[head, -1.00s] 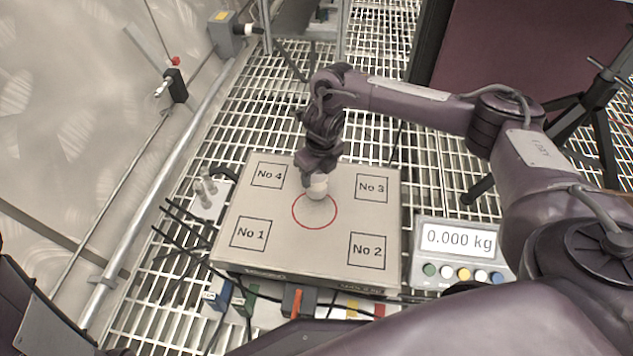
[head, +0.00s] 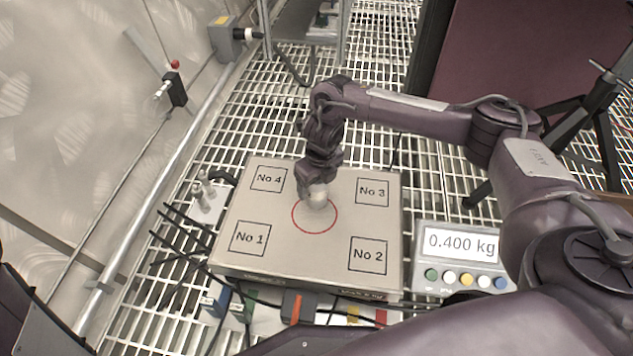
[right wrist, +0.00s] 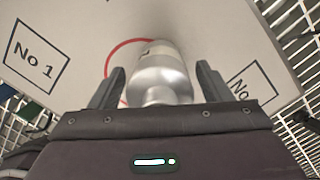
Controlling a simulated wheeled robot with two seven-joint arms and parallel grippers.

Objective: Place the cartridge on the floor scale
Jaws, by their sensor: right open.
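The floor scale (head: 345,237) is a flat pale platform with a red circle and squares marked No 1 to No 4. The cartridge (head: 318,195), a small pale cylinder, stands on the scale at the upper part of the red circle. In the right wrist view the cartridge (right wrist: 160,77) is silvery and sits between the spread fingers. My right gripper (head: 312,188) is open around it, with a gap on each side (right wrist: 161,82); it partly hides the cartridge in the head view. The scale display (head: 461,243) reads 0.400 kg. My left gripper is not in view.
Cables and coloured connectors (head: 291,303) lie along the scale's front and left edges. A pipe rail (head: 165,180) runs along the left wall. A dark stand leg (head: 478,192) is at the right. Open steel grating surrounds the scale.

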